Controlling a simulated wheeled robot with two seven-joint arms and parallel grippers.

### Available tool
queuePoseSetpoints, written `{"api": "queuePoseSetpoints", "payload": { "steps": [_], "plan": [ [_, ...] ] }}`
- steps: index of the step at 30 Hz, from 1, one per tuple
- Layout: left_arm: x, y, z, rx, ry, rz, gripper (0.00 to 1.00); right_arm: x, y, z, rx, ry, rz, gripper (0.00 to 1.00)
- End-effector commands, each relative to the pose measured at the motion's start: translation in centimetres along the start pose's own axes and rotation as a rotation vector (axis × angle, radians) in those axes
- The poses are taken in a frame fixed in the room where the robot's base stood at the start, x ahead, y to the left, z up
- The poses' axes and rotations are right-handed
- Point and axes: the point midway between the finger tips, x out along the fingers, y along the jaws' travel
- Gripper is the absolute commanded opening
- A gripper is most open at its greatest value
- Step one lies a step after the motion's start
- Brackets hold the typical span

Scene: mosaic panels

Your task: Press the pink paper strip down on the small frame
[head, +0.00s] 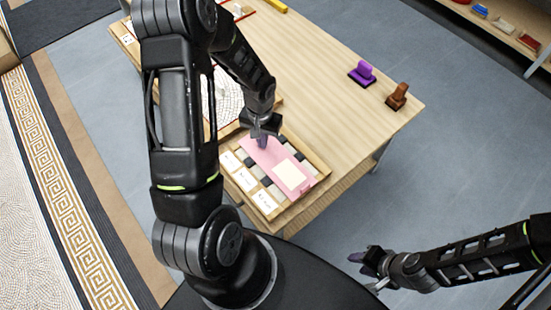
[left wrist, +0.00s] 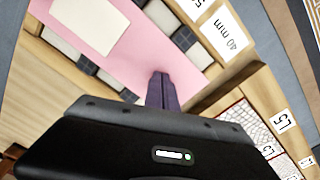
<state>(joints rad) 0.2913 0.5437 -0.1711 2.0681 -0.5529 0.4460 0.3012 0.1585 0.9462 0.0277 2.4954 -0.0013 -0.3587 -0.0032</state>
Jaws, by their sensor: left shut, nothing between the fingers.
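The pink paper strip (head: 265,152) lies across a small wooden frame (head: 317,163) with grey and white tiles under it. A cream rectangle (head: 290,174) lies on the strip's near part. In the left wrist view the strip (left wrist: 130,60) runs diagonally over the tiles. My left gripper (head: 263,144) is shut and empty, pointing down at the strip's far end. Its dark purple fingertips (left wrist: 161,80) overlap the strip in the left wrist view; whether they touch it I cannot tell. My right gripper (head: 367,262) hangs off to the right over the floor; its jaw opening is unclear.
White labels (head: 247,180) line the frame's left side. A mosaic panel (head: 229,95) lies just beyond the frame, partly hidden by my left arm. A purple stamp-like block (head: 362,73) and a brown one (head: 397,96) stand on the table's right side.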

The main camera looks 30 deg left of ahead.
Motion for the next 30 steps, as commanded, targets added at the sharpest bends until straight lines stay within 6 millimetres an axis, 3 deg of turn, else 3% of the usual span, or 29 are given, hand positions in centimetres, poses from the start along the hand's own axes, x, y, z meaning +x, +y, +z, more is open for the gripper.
{"api": "queuePoseSetpoints", "payload": {
  "steps": [30],
  "plan": [
    [-8.0, 0.0, 0.0, -0.001, 0.0, 0.0, 0.0, -5.4, -2.1, -0.1, 0.0, 0.0, 0.0, 0.36]
  ]
}}
